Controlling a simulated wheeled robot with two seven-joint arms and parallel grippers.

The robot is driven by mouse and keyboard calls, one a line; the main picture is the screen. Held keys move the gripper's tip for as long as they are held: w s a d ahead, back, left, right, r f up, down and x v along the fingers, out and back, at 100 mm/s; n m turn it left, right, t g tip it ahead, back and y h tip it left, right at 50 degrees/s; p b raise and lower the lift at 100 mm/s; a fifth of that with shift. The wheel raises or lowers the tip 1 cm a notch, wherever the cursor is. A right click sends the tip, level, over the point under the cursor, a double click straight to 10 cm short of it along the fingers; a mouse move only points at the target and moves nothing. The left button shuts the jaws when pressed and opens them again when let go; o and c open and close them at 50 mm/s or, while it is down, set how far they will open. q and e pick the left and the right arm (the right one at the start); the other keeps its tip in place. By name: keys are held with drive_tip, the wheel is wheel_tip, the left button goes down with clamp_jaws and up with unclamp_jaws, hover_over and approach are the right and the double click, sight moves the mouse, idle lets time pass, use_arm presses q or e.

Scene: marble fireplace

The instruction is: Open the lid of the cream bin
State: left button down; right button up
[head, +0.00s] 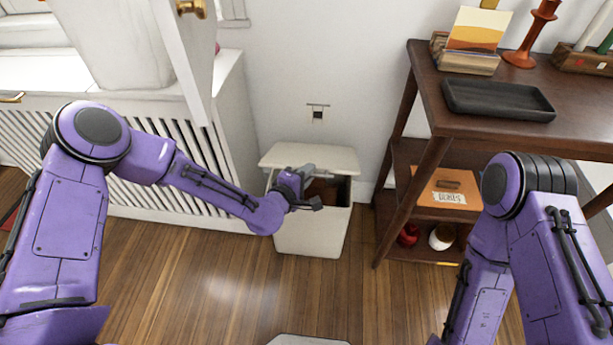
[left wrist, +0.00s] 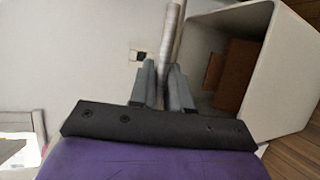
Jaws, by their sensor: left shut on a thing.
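The cream bin (head: 312,232) stands on the wood floor against the wall. Its lid (head: 335,158) is tilted up at the front, with a dark gap below it. My left gripper (head: 306,172) is at the lid's front edge and is shut on it. In the left wrist view the lid (left wrist: 172,38) shows edge-on as a thin strip between the fingers (left wrist: 163,80). The bin's pale wall (left wrist: 285,85) and open inside show to the right there. A brown thing (left wrist: 238,75) is inside the bin. My right gripper is out of view.
A dark wood shelf unit (head: 425,165) stands right of the bin, with a black tray (head: 497,100) on top. A white slatted radiator cover (head: 235,110) is at the left. A small wall plate (head: 318,113) is above the bin.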

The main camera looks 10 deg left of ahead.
use_arm(q)
drive_tip(key=shift+w+r+p, duration=0.3)
drive_tip(key=shift+w+r, duration=0.1)
drive_tip(key=shift+r, duration=0.25)
drive_tip(key=shift+w+r+p, duration=0.3)
drive_tip(key=shift+w+r, duration=0.1)
drive_tip(key=shift+r, duration=0.25)
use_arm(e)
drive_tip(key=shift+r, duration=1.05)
use_arm(q)
drive_tip(key=c, duration=1.2)
unclamp_jaws()
drive_tip(key=shift+o, duration=0.2)
drive_tip(key=shift+s, duration=0.1)
drive_tip(key=p+v, duration=0.1)
drive_tip(key=v, duration=0.9)
drive_tip(key=shift+s+a, duration=0.15)
drive_tip(key=shift+s, duration=0.1)
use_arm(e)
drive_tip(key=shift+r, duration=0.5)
